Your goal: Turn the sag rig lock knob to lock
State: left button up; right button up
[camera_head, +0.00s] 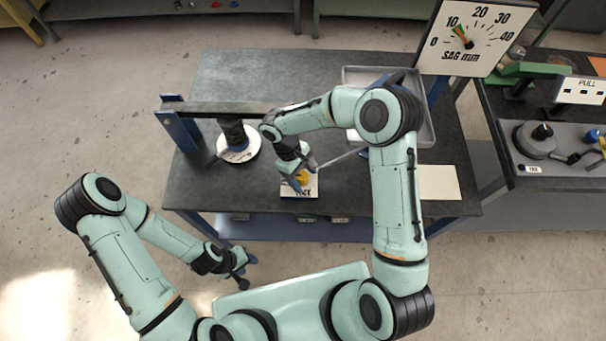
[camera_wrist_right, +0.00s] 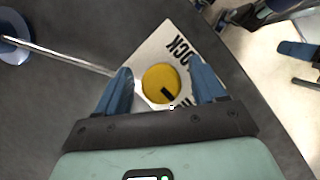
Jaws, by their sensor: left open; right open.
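The lock knob is a round yellow disc with a black mark (camera_wrist_right: 161,84), on a white plate (camera_wrist_right: 150,50) with black lettering that is partly hidden. In the head view the knob (camera_head: 302,178) shows beside my right gripper (camera_head: 298,178), on the plate near the table's front edge. In the right wrist view my right gripper (camera_wrist_right: 163,88) is open, with one blue finger on each side of the knob. I cannot tell whether the fingers touch it. My left gripper (camera_head: 242,275) is open and empty, off the table at the lower left.
The dark table (camera_head: 240,75) bears a blue-posted rig beam (camera_head: 225,107), a spring on a white round base (camera_head: 238,148) and a grey tray (camera_head: 424,125). A sag dial (camera_head: 478,38) stands at the back right. A pale sheet (camera_head: 438,183) lies at the right.

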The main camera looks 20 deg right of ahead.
jog(key=c, duration=1)
